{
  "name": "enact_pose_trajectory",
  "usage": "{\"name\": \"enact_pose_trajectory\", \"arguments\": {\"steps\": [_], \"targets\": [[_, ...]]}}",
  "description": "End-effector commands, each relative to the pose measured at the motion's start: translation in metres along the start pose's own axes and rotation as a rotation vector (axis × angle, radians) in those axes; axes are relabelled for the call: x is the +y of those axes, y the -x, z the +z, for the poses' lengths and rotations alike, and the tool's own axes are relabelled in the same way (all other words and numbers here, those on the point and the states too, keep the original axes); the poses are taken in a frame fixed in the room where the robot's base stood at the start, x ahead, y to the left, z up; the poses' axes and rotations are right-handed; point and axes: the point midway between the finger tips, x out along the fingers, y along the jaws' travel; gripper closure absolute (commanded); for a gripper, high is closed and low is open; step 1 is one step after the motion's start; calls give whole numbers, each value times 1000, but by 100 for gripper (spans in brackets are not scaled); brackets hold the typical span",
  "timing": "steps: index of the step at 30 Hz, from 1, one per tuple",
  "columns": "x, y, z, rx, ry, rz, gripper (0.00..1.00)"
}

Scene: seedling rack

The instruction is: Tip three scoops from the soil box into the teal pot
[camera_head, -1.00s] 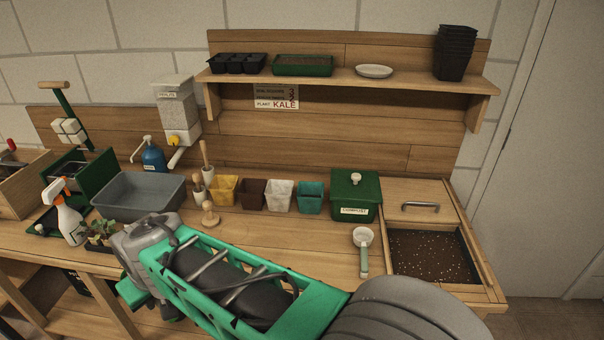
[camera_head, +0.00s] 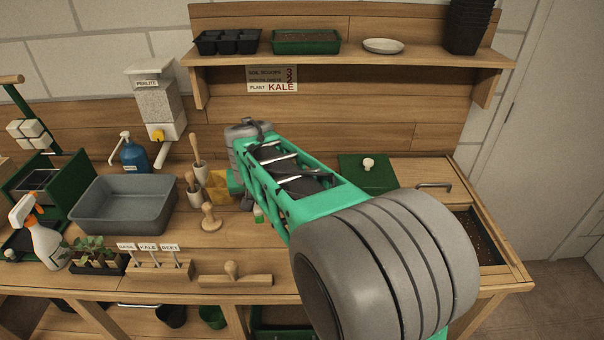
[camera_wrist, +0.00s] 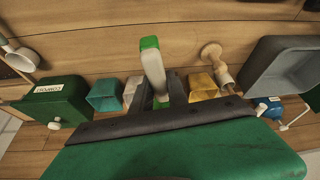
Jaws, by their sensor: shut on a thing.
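The teal pot (camera_wrist: 105,95) shows in the wrist view beside the compost bin; in the head view my arm hides it. The soil box (camera_head: 482,236) is at the right end of the bench, partly hidden by my arm. A pale scoop (camera_wrist: 22,60) lies at the left in the wrist view, apart from my gripper; my arm hides it in the head view. My gripper (camera_wrist: 163,90) is in front of the row of pots, shut on a white thing with a green end (camera_wrist: 153,65). I cannot tell what that thing is.
The green compost bin (camera_head: 366,174) stands behind my arm. A label holder (camera_head: 155,271) and wooden tamper (camera_head: 235,279) sit along the front edge.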

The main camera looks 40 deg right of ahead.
Motion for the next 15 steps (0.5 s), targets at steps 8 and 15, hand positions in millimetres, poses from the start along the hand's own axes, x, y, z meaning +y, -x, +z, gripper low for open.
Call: {"name": "enact_pose_trajectory", "arguments": {"steps": [8,15], "targets": [[104,-46,-73,7,-384,163,100],[130,-60,-83,12,-475,200,100]]}}
